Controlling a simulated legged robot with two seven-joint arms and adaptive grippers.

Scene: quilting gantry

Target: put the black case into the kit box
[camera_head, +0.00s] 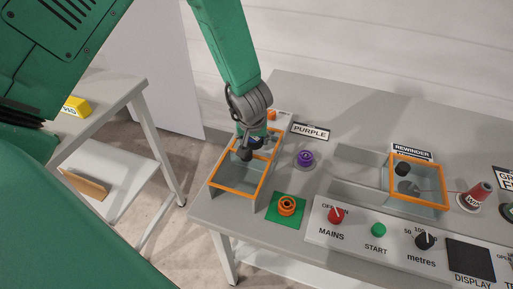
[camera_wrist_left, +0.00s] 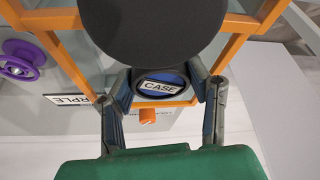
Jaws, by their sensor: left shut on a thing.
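The black case is in my left gripper (camera_head: 253,138), over an open orange-rimmed box (camera_head: 236,194) that looks like the kit box. In the head view the case (camera_head: 245,154) is a small dark shape under the fingers. In the left wrist view a large black disc (camera_wrist_left: 150,28) fills the top middle, and a blue-edged face labelled CASE (camera_wrist_left: 160,87) sits between the fingers of my left gripper (camera_wrist_left: 163,82). Whether the case touches the box is unclear. My right gripper does not show.
A purple ring (camera_head: 305,158) and PURPLE sign (camera_head: 310,131) stand right of the box. An orange ring (camera_head: 287,205) lies on a green square nearby. An orange-framed rewinder bin (camera_head: 418,208) and a control panel (camera_head: 400,239) are further right. A side table (camera_head: 125,88) is left.

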